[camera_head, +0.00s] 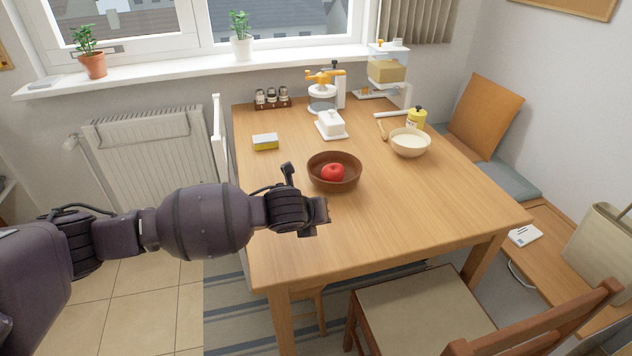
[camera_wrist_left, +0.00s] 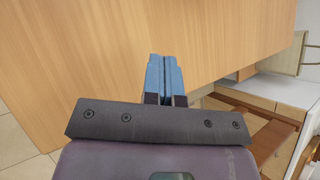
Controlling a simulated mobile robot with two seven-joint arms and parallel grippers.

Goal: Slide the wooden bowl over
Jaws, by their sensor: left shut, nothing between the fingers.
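The brown wooden bowl (camera_head: 319,180) stands upright on the table (camera_head: 400,215), left of the table's middle, with a red apple (camera_head: 333,172) in it. My left gripper (camera_head: 322,214) is in front of the bowl, over the table's near left part, and looks apart from it. In the left wrist view its blue fingers (camera_wrist_left: 165,76) are shut together and empty, with bare wood beyond them. The bowl is not in the left wrist view. My right gripper is in neither view.
A cream bowl (camera_head: 409,145), a yellow jar (camera_head: 416,118) and a white butter dish (camera_head: 331,124) stand farther back. A sponge (camera_head: 265,142) lies to the left. The table right of the wooden bowl is clear. A chair (camera_head: 425,312) stands at the front edge.

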